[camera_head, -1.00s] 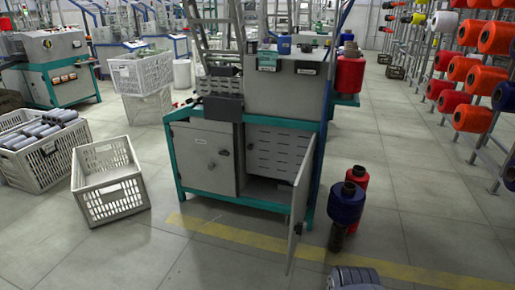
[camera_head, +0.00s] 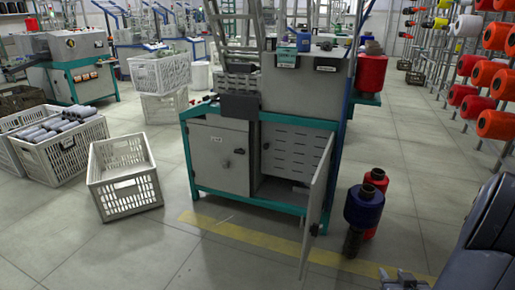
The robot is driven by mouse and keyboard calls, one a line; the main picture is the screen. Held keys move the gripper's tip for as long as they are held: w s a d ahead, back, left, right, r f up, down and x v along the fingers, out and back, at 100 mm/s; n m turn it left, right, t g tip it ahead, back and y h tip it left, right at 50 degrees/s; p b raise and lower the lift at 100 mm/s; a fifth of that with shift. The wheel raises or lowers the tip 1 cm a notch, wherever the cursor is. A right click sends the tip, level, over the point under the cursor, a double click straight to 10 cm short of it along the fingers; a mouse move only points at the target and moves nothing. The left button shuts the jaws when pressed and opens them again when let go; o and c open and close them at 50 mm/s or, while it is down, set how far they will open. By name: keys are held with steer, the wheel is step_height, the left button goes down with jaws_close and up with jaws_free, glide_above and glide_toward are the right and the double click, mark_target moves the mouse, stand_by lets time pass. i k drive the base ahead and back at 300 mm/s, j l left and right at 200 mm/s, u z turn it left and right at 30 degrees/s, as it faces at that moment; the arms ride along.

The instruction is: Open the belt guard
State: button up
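The green-framed winding machine stands ahead of me with two grey doors low on its front. The left door (camera_head: 219,158) is shut, with a dark knob. The right door (camera_head: 319,193) stands swung out towards me. Behind it, a slotted grey panel (camera_head: 290,150) covers the upper part of the opening, with a dark gap below. I cannot tell for sure which of these is the belt guard. A grey part of my arm is at the lower right. What looks like my gripper (camera_head: 404,279) is cut off at the bottom edge, apart from the door; its fingers are unclear.
Blue and red bobbins (camera_head: 363,206) stand on the floor right of the open door. An empty white crate (camera_head: 124,180) and a crate of grey tubes (camera_head: 60,155) are at left. A rack of orange cones (camera_head: 497,85) is at right. The floor in front is clear.

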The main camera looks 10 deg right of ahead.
mark_target(292, 152)
steer(key=i+j+u, duration=0.2)
steer(key=i+u, duration=0.6)
steer(key=u, duration=0.15)
steer(key=i+z, duration=0.2)
steer(key=i, duration=0.35)
steer(key=i+j+z, duration=0.2)
steer(key=i, duration=0.35)
steer(key=i+j+z, duration=0.2)
steer(key=i, duration=0.35)
steer(key=i+z, duration=0.4)
steer(key=i+j+z, duration=0.15)
steer(key=z, duration=0.3)
